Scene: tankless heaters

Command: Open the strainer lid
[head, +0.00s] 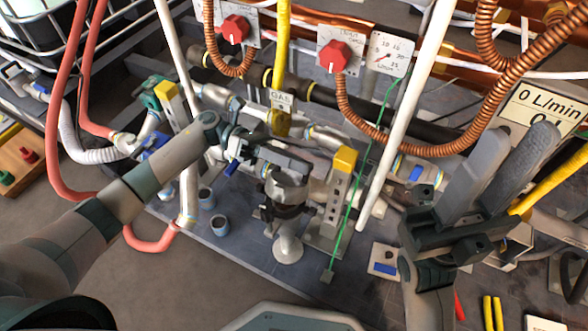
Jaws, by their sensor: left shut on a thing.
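My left gripper (285,160) reaches in from the left and is shut at the top of a grey, rounded metal fitting (288,187), which looks like the strainer lid. Its fingers hide much of the upper part. Below it are a dark collar and a pale round foot (288,248) close to the floor plate. I cannot tell whether the lid is raised or turned. My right gripper (507,150) is at the right, raised in front of the pipes. Its two broad grey fingers are apart and hold nothing.
A yellow-topped bracket (340,190) stands just right of the fitting, with a thin green wire beside it. White poles (405,110), copper coils and red knobs (335,56) crowd the back. Small grey cups (219,224) stand on the plate. The front floor is open.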

